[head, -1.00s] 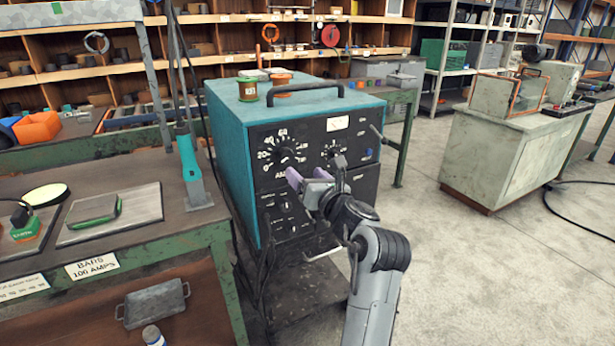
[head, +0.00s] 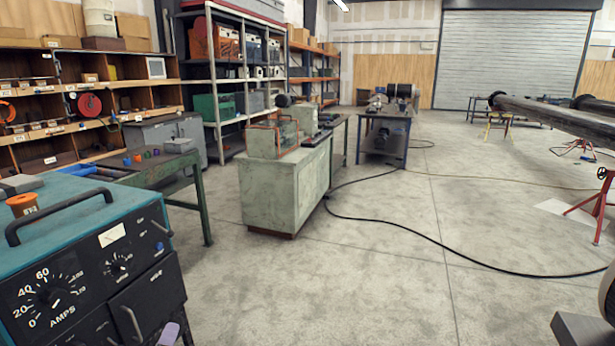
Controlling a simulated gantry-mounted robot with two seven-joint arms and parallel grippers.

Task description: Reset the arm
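Only a small purple fingertip, which looks like part of my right gripper (head: 168,334), shows at the bottom edge of the head view, in front of the lower right of the welding machine (head: 100,255). The rest of that gripper and its arm are out of the frame, so whether it is open or shut is hidden. My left gripper is not in view. The welding machine is a teal box with a black front, an amps dial, a smaller dial and a black top handle.
A green-legged bench (head: 200,200) stands behind the machine, and a pale green cabinet (head: 270,195) stands mid-floor. A black cable (head: 430,238) crosses the concrete. A long pipe (head: 550,115) and a red stand (head: 600,200) are at right. The central floor is open.

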